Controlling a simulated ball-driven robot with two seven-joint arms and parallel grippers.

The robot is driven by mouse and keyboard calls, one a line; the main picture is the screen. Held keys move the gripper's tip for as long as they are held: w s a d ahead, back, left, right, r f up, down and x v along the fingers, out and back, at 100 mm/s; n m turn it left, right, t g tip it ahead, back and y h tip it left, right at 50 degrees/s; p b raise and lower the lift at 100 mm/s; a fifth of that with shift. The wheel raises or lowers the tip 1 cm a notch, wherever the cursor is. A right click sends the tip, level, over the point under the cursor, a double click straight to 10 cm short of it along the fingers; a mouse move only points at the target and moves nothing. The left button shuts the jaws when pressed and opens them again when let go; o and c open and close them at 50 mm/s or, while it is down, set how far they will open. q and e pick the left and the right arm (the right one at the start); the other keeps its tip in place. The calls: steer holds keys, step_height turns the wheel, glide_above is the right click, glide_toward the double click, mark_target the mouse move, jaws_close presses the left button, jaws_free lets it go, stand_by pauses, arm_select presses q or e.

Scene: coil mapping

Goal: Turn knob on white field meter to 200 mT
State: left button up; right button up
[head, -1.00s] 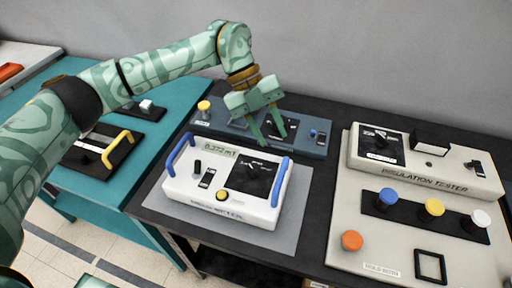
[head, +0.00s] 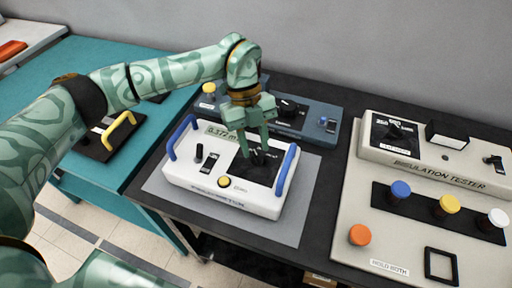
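The white field meter (head: 215,191) lies on a grey mat, with blue handles at both ends and a display (head: 222,133) that seems to read 0.372 mT. Its black knob (head: 259,158) sits on a dark dial panel (head: 240,170) at the right part of the top face. My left gripper (head: 255,148) points down over the dial, its two fingers apart at either side of the knob. I cannot tell whether the fingers touch the knob. The dial's markings are too small to read. My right gripper is not in view.
A blue-grey device (head: 318,127) with a black knob stands close behind the meter. A beige insulation tester (head: 432,163) with coloured buttons fills the right side. A yellow-handled black fixture (head: 99,146) is on the teal table at left.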

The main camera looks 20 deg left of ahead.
arm_select(q)
steer(key=shift+x, duration=0.75)
jaws_close()
